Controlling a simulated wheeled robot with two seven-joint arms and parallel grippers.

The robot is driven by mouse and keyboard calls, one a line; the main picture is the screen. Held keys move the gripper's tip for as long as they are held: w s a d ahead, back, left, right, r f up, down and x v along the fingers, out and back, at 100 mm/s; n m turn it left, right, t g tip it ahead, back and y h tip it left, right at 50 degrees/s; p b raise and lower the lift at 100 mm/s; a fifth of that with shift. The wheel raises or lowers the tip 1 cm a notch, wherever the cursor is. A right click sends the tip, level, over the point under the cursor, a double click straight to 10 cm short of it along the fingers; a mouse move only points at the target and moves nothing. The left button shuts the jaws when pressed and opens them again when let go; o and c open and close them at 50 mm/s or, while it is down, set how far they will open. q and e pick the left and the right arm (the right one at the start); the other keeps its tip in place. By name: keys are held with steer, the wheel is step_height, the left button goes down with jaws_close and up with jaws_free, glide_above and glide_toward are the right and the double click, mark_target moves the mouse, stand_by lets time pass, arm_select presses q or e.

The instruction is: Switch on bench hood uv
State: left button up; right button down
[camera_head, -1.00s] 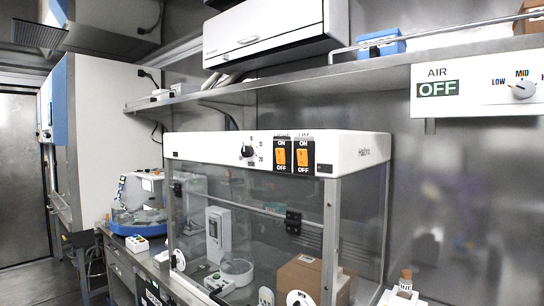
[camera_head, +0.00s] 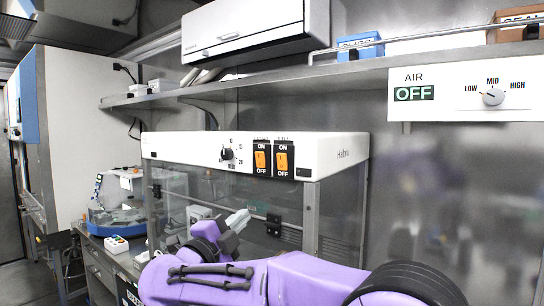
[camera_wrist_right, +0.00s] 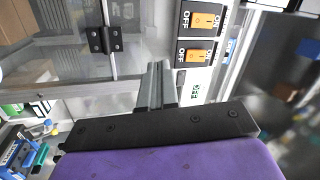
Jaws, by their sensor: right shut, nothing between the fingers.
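The bench hood (camera_head: 340,157) has a white top panel over clear walls. Two orange rocker switches with ON and OFF marks sit side by side on the panel, the left switch (camera_head: 262,160) and the right switch (camera_head: 283,160). The small labels above them are too blurred to read. My right gripper (camera_head: 238,220) is in front of the hood, below the switches, shut and empty. In the right wrist view, its closed fingers (camera_wrist_right: 158,68) point toward the panel, and both switches show sideways, one upper (camera_wrist_right: 203,21) and one lower (camera_wrist_right: 200,56). My left gripper is out of view.
A black dial (camera_head: 227,154) sits left of the switches. A shelf (camera_head: 300,75) runs above the hood. An air control panel (camera_head: 450,95) reading OFF hangs at right. A blue-based device (camera_head: 115,215) stands on the bench at left. A black hinge (camera_wrist_right: 105,40) is near the fingers.

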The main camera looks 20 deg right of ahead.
steer(key=s+a+r+m+g+h, duration=0.15)
steer(key=s+r+m, duration=0.3)
steer(key=r, duration=0.55)
steer(key=p, duration=0.7)
glide_toward(280, 157)
steer(key=shift+n+g+y, duration=0.25)
steer(key=x, duration=0.2)
steer(key=r+x, duration=0.1)
steer(key=x, duration=0.2)
steer(key=shift+w+d+r, duration=0.1)
steer(key=shift+w+r, duration=0.05)
steer(key=shift+w+d+p, duration=0.2)
steer(key=shift+d+p, duration=0.1)
steer(key=shift+w+d, duration=0.2)
steer(key=shift+d, duration=0.05)
